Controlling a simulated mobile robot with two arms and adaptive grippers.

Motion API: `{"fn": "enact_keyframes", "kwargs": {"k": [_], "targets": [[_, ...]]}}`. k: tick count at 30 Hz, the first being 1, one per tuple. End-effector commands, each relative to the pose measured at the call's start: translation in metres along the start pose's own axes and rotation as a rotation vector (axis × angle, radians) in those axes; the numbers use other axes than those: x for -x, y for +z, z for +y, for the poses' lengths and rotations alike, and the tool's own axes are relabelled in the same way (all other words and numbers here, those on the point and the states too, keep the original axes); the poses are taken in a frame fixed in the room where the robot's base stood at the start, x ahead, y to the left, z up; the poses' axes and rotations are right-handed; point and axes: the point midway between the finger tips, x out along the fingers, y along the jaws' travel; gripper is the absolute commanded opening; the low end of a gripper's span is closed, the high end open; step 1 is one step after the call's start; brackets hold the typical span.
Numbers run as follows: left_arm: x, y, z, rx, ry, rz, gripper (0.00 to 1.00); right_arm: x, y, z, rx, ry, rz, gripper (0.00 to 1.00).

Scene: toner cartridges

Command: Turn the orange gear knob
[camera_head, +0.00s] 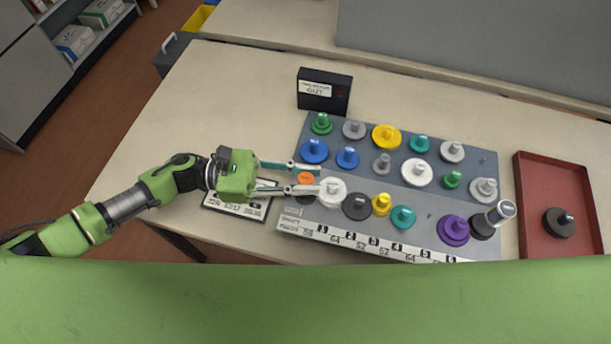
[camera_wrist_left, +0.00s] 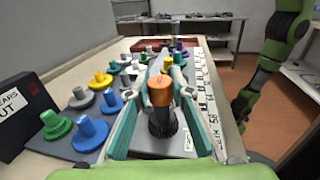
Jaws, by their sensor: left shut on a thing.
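The orange gear knob (camera_head: 305,178) has an orange cap on a dark base, at the left end of the front row on the grey board. It also shows upright in the left wrist view (camera_wrist_left: 160,90), its dark base (camera_wrist_left: 162,123) below the cap. My left gripper (camera_head: 318,179) reaches in from the left, with one finger on each side of the knob. In the left wrist view the fingers (camera_wrist_left: 162,75) flank the cap and are shut on it; their exact contact is hard to see. My right gripper is not in view.
The grey board (camera_head: 465,158) carries several coloured gears and knobs, with a white one (camera_head: 331,191) close beside the fingertips. A black box (camera_head: 324,91) stands behind. A red tray (camera_head: 535,170) with a dark piece lies at right. The table's left part (camera_head: 190,105) is clear.

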Motion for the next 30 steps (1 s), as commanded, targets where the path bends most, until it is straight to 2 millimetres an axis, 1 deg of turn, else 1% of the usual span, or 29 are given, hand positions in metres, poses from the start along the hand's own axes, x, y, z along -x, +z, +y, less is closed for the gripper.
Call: {"fn": "enact_keyframes", "kwargs": {"k": [5,11,20,30], "targets": [[0.000,0.000,-0.001,0.003,0.041,-0.002,0.00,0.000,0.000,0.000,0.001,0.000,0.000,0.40],[0.000,-0.001,-0.002,0.005,0.158,-0.002,0.00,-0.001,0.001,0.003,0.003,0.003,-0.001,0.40],[-0.001,-0.001,-0.003,0.008,0.430,-0.005,0.00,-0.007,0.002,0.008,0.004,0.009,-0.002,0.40],[0.000,-0.002,-0.001,0.007,0.756,-0.007,0.00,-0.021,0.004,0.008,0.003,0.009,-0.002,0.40]]}}
